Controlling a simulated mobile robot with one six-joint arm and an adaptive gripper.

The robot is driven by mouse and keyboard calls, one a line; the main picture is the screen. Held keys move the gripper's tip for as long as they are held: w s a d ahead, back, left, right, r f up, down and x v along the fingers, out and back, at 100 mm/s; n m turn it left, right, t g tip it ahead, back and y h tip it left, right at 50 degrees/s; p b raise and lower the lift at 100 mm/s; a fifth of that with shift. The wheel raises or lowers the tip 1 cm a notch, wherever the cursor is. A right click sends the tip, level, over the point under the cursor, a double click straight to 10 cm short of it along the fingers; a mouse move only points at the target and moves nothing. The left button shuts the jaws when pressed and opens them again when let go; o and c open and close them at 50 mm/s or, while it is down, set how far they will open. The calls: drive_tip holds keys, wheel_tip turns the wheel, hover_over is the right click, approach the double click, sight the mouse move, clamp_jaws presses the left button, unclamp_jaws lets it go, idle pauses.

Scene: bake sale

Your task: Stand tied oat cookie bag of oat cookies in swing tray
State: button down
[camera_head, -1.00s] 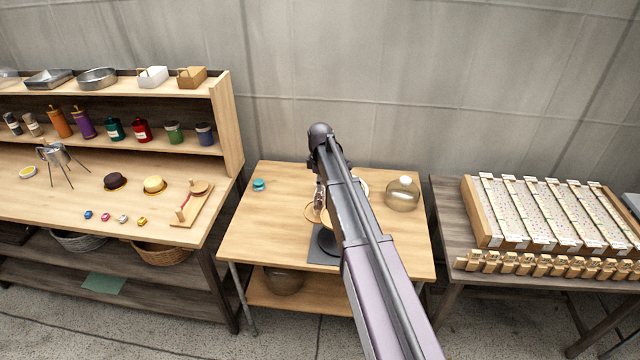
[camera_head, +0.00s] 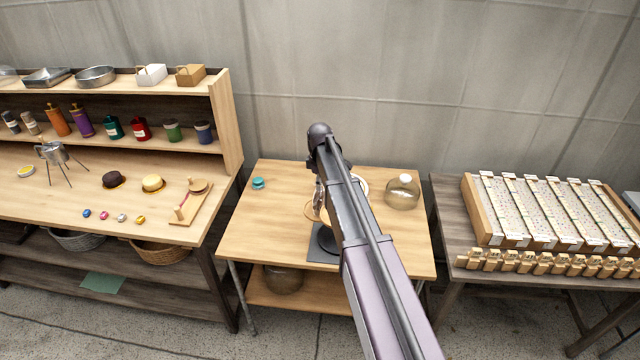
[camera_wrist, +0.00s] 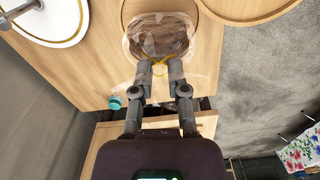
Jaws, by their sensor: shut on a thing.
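My gripper (camera_wrist: 161,75) is shut on the neck of a clear bag (camera_wrist: 150,40) with a yellow tie (camera_wrist: 154,61), in the wrist view. The bag's contents look brown, but I cannot make out single cookies. A round wooden disc (camera_wrist: 187,7) shows behind the bag, perhaps the swing tray; I cannot tell whether the bag touches it. In the head view my arm hides the gripper and bag, and a tan round rim (camera_head: 310,210) shows just left of the arm above the middle table.
A white round plate with a gold ring (camera_wrist: 48,15) is at the upper left in the wrist view. On the middle table (camera_head: 258,230) are a teal item (camera_head: 258,183), a glass jar (camera_head: 402,192) and a dark base (camera_head: 322,245).

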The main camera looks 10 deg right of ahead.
drive_tip(key=shift+f, duration=0.1)
drive_tip(key=c, duration=0.6)
unclamp_jaws()
drive_tip(key=shift+o, duration=0.2)
wheel_tip(320, 180, up, 9)
drive_tip(key=p, duration=0.9)
drive_tip(key=s+f+m+b, duration=0.2)
drive_tip(key=s+m, duration=0.4)
drive_tip(key=s, duration=0.8)
drive_tip(key=s+f+m+b, duration=0.3)
drive_tip(key=s+m, duration=0.3)
drive_tip(key=s, duration=0.9)
drive_tip(key=shift+f+m+b, duration=0.2)
drive_tip(key=shift+m+b, duration=0.1)
